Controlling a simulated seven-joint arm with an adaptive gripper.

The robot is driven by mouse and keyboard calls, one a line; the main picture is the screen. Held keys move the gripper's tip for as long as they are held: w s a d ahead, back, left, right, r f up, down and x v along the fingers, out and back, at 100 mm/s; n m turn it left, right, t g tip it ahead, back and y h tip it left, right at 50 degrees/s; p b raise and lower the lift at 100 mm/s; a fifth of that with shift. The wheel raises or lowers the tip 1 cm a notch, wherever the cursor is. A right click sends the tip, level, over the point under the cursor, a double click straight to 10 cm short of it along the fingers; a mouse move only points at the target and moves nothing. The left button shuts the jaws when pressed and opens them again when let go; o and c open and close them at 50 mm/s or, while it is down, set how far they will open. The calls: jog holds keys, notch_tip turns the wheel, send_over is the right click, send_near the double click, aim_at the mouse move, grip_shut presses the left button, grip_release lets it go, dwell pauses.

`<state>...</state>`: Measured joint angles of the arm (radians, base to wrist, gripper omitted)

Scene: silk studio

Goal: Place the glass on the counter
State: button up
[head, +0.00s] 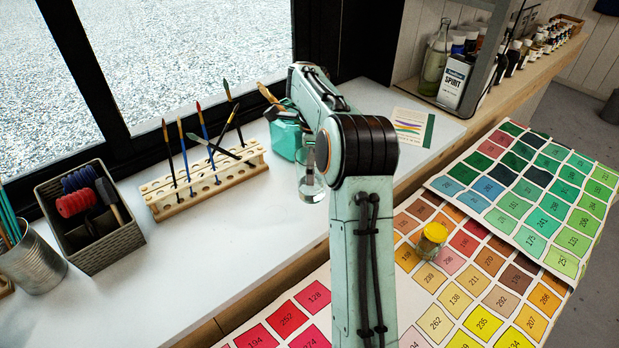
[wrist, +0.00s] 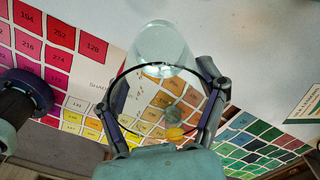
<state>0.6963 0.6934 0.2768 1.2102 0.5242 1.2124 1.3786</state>
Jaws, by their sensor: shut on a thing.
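The clear glass (head: 311,186) shows in the head view just left of my arm, over the white counter (head: 220,255) near its front edge. In the wrist view the glass (wrist: 163,44) stands between the two fingers of my gripper (wrist: 164,72), which is shut on it. My arm hides most of the gripper and part of the glass in the head view. I cannot tell whether the glass base touches the counter.
A teal jar (head: 286,139) stands close behind the glass. A wooden brush rack (head: 205,186), a grey basket (head: 112,248) and a metal can (head: 34,272) stand left. Colour charts (head: 528,190) and a yellow-lidded jar (head: 432,238) lie in front. The counter's left front is clear.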

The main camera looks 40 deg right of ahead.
jog(key=f, duration=0.1)
jog(key=w+d+f, duration=0.1)
jog(key=w+f, duration=0.1)
jog(key=shift+d, duration=0.25)
jog(key=shift+w+f, duration=0.15)
jog(key=shift+f, duration=1.45)
jog(key=shift+f, duration=0.1)
jog(key=o, duration=1.2)
jog(key=shift+o, duration=0.2)
